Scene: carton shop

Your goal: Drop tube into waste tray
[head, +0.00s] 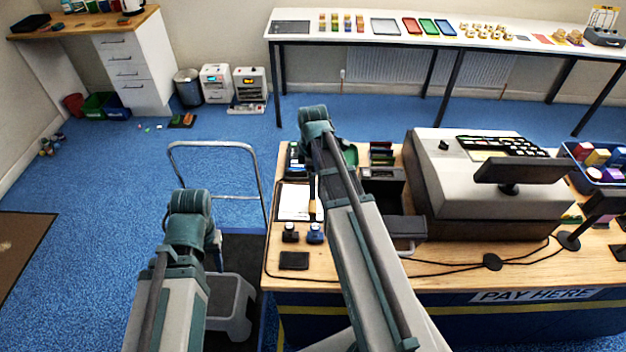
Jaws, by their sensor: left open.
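I cannot make out a tube for certain. No tray is marked as the waste tray; several shallow trays, among them a red tray (412,26), lie on the long white table at the back. My left gripper (217,243) is mostly hidden behind its own arm, low at the left of the counter; little of its jaws shows and nothing is seen in them. My right arm reaches up across the counter, its wrist over the counter's back left part.
Blue floor is open behind.

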